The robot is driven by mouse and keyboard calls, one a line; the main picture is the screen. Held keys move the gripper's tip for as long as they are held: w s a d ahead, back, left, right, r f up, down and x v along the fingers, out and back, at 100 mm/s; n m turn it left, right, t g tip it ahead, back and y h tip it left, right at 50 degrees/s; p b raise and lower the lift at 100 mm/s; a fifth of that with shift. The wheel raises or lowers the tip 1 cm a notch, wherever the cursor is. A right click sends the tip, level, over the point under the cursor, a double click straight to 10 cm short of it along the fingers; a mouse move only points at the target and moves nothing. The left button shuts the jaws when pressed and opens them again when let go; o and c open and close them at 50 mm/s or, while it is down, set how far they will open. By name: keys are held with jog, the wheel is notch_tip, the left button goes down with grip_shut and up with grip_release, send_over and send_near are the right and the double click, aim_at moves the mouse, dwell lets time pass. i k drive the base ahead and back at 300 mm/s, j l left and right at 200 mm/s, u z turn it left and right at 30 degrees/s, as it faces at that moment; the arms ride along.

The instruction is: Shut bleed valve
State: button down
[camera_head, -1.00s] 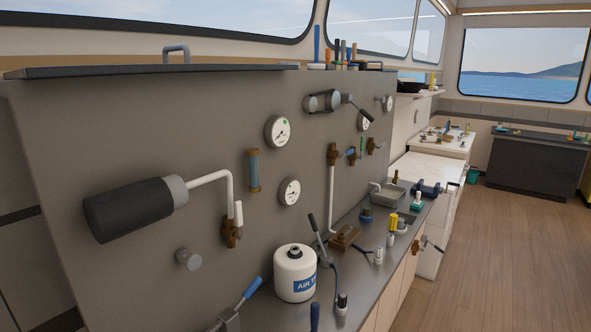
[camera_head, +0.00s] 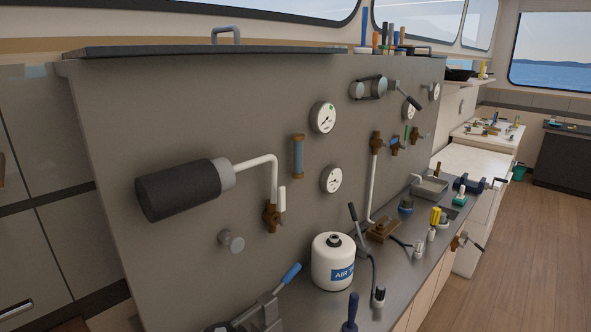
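No label marks which valve is the bleed valve. A brass valve with a white upright lever (camera_head: 271,215) sits at the lower end of the white pipe from the dark cylinder (camera_head: 180,189) on the grey panel. A brass valve (camera_head: 376,145) tops another white pipe further right. Beside it are a brass valve with a blue handle (camera_head: 395,147) and another small brass valve (camera_head: 417,135). One more brass fitting with a dark lever (camera_head: 459,241) is on the bench front. I cannot tell which are open or shut. My gripper is not in view.
On the metal bench stand a white air tank (camera_head: 334,262), a blue-handled lever tool (camera_head: 270,295) and a hand pump (camera_head: 382,230). Pressure gauges (camera_head: 323,117) and a round knob (camera_head: 231,241) are on the panel. The wooden floor (camera_head: 505,240) to the right is clear.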

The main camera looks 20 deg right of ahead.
aim_at(282, 220)
jog(key=l+u, duration=0.3)
jog(key=u, duration=0.15)
jog(key=l+u, duration=0.25)
jog(key=u, duration=0.2)
jog(key=k+l+u, duration=0.1)
jog(key=l+u, duration=0.2)
jog(key=u, duration=0.15)
